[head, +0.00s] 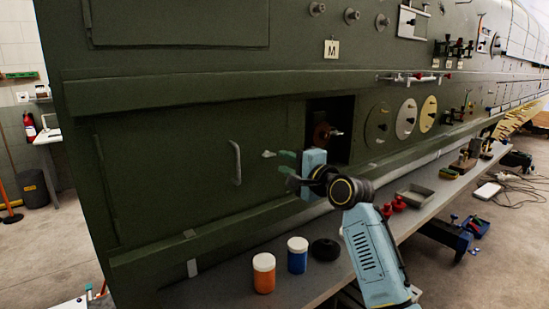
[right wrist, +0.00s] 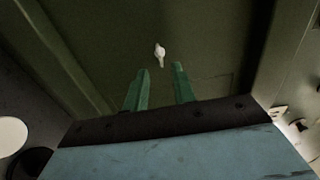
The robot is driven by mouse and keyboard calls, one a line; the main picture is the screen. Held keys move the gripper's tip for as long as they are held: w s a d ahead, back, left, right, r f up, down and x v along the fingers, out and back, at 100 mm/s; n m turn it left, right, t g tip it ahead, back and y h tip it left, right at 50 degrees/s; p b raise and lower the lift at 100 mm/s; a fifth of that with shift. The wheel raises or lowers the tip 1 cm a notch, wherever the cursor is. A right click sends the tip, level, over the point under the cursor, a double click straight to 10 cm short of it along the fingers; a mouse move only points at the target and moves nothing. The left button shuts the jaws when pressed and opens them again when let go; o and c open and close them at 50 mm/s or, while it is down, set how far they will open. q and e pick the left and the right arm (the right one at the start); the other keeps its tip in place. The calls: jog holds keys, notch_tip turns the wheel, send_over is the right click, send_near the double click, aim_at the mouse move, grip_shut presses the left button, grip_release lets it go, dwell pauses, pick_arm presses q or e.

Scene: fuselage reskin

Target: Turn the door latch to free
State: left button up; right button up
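The door latch (head: 269,154) is a small pale lever on the dark green fuselage door (head: 170,165), right of the door's curved grey handle (head: 236,162). In the right wrist view the latch (right wrist: 160,54) stands just beyond the fingertips, roughly in line with the gap between them. My right gripper (head: 281,162) has green fingers held apart, with nothing between them, close to the right of the latch and apart from it. The fingers also show open in the right wrist view (right wrist: 160,76). My left gripper is not in view.
Right of the gripper is a dark square opening (head: 342,112) with a brown round part (head: 322,134). Below, a grey bench (head: 335,275) bears an orange jar (head: 264,275), a blue jar (head: 297,258), a black round piece (head: 324,249) and a grey tray (head: 414,195).

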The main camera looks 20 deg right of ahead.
aim_at(271, 152)
jog(key=shift+x, duration=2.7)
grip_shut()
